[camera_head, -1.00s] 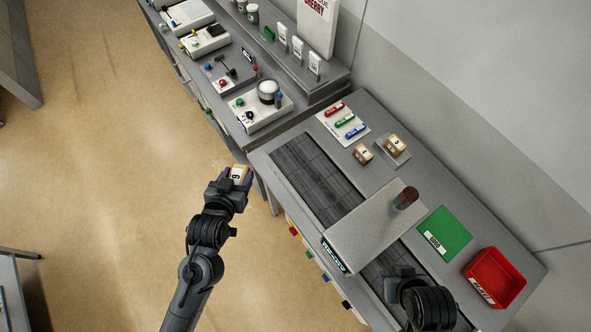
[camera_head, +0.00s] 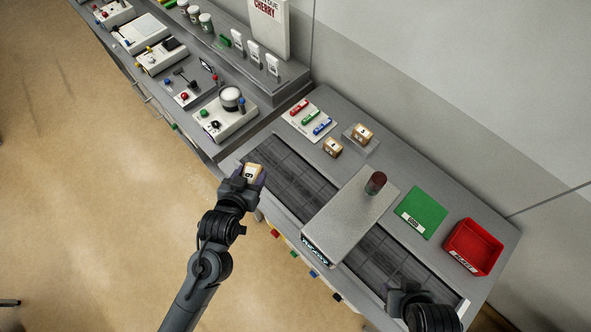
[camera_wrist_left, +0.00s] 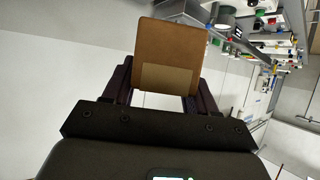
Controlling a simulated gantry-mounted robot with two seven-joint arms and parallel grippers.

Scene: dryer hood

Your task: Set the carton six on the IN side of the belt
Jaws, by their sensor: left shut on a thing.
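My left gripper (camera_head: 251,177) is shut on a small brown carton (camera_head: 254,171) with a white label, held near the left end of the belt. The label's number is too small to read surely now. The carton also shows between the fingers in the left wrist view (camera_wrist_left: 170,55). The dark belt (camera_head: 287,177) runs under a grey dryer hood (camera_head: 345,215) and comes out on its right side (camera_head: 375,265). My right gripper (camera_head: 405,290) is over the belt's lower right end; its fingers are not clear.
Two other cartons stand behind the belt, one on the bench (camera_head: 332,147) and one on a small grey stand (camera_head: 361,136). A green mat (camera_head: 421,205) and a red bin (camera_head: 473,246) lie to the right. A panel with coloured pieces (camera_head: 298,122) is at the back.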

